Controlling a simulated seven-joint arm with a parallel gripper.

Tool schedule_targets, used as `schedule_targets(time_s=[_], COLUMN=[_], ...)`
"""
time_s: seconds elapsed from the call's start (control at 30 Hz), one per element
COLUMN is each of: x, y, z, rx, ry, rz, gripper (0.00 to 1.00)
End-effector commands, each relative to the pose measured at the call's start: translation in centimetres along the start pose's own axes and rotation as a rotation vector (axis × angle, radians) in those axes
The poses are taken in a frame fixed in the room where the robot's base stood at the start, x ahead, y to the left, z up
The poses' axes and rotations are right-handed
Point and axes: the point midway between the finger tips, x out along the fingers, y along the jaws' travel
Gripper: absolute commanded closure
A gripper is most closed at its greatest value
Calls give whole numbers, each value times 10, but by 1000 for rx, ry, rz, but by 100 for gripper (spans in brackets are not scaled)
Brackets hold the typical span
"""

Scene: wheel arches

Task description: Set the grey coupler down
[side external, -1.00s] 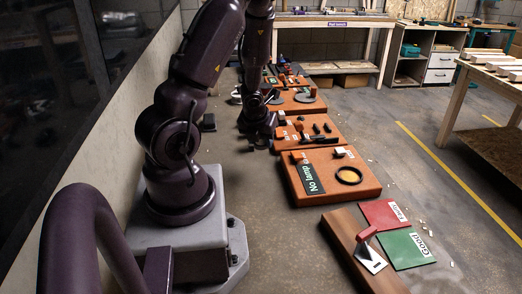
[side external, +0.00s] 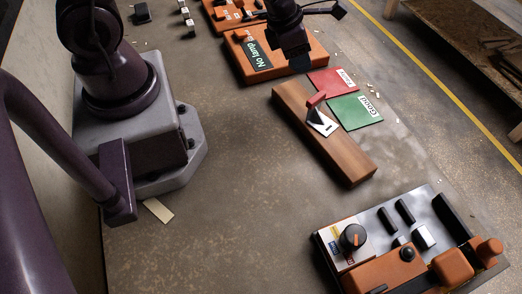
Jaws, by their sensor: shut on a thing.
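My gripper (side external: 291,48) is at the top of the side external view, over the right part of the orange "No lamp" board (side external: 240,73). It is shut on a small dark grey piece (side external: 300,63), which shows just under the fingers and which I take for the grey coupler. The piece is small and dim, and the fingers hide most of it. I cannot tell whether it touches the board.
A red card (side external: 333,80) and a green "Good" card (side external: 356,112) lie right of a wooden plank (side external: 345,158) with a red-handled tool (side external: 319,117). A control panel (side external: 405,240) stands at lower right. The floor between is clear.

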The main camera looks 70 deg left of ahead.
Motion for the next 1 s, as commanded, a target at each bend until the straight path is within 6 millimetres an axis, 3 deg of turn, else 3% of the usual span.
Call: schedule_targets(time_s=[0.03, 0.27, 0.37, 0.5, 0.6, 0.8, 1.0], x=[2, 3, 2, -5, -12, -26, -21], y=[-26, -128, -173, -233, -267, -303, -311], z=[8, 16, 2, -35, -64, -108, -126], rx=[107, 535, 750, 1091, 1319, 1624, 1713], ry=[-4, -21, -15, -6, -7, -16, -17], rz=[-39, -193, -277, -419, -519, -658, -704], gripper=[83, 83, 83, 83, 83, 83, 83])
